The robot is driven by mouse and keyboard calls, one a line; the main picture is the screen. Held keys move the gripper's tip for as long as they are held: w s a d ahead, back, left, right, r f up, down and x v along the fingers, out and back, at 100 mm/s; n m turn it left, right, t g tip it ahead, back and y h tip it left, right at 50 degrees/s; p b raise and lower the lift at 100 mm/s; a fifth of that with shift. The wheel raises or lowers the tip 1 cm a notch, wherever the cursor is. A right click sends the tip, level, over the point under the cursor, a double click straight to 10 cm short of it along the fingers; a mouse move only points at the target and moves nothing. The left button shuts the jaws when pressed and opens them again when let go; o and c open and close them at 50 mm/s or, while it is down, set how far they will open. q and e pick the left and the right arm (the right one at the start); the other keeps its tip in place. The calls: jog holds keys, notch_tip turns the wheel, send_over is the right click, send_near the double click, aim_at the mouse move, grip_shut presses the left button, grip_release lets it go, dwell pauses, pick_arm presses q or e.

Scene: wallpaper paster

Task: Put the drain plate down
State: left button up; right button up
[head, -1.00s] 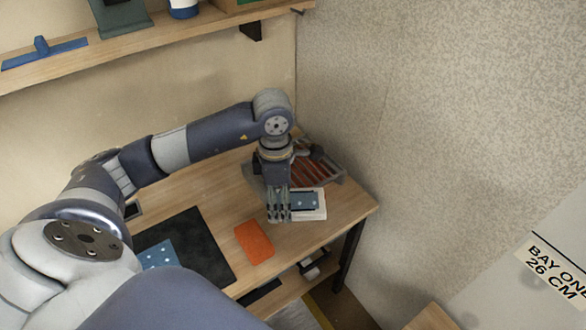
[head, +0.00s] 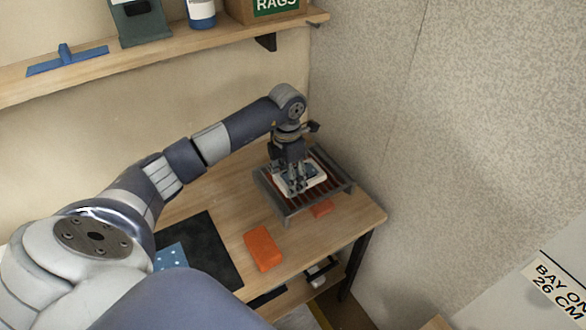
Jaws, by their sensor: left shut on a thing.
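The fingers hide part of the plate. The plate is over the slats of the rack (head: 270,205); I cannot tell whether it touches them. My right gripper is not in view.
An orange block (head: 262,248) lies on the wooden table (head: 330,232), and a red-orange piece (head: 321,209) shows at the rack's front edge. A dark mat (head: 212,250) bears a blue dotted piece (head: 170,257). A wall stands to the right; a shelf (head: 150,58) hangs above.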

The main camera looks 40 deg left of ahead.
pick_arm(q)
jog(key=w, duration=0.1)
jog(key=w+a, duration=0.1)
jog(key=w, duration=0.1)
jog(key=w+a, duration=0.1)
jog(key=w, duration=0.1)
jog(key=shift+w+a+f+p, duration=0.1)
jog(key=shift+w+f+p, duration=0.1)
jog(key=shift+p, duration=0.2)
notch_tip(320, 180, down, 3)
jog(key=shift+s+r+p, duration=0.1)
jog(key=shift+r+p, duration=0.05)
jog(key=shift+p, duration=0.5)
jog(key=shift+f, duration=0.5)
jog(key=shift+f, duration=0.1)
jog(key=o, duration=0.7)
jog(key=shift+f, duration=0.1)
jog(key=o, duration=0.5)
jog(key=shift+c, duration=0.2)
